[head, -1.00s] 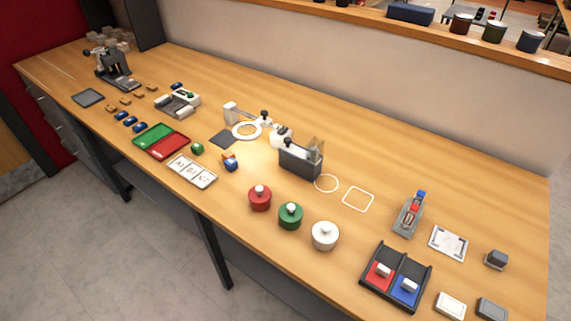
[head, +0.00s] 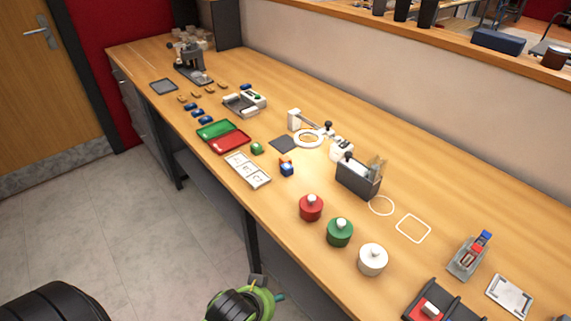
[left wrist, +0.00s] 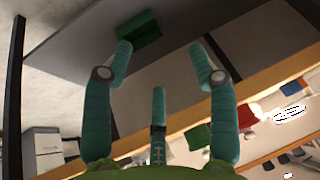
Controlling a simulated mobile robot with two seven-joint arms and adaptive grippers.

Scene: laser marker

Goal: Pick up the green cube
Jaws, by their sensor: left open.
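In the head view my left arm's green and black wrist shows at the bottom, in front of the table edge and well short of the block. A green box-like shape (left wrist: 140,35) lies beyond one fingertip in the left wrist view; I cannot tell what it is. My right gripper is out of view.
Red (head: 311,208), green (head: 340,232) and white (head: 373,260) lidded pots stand near the front edge. Open floor lies at left.

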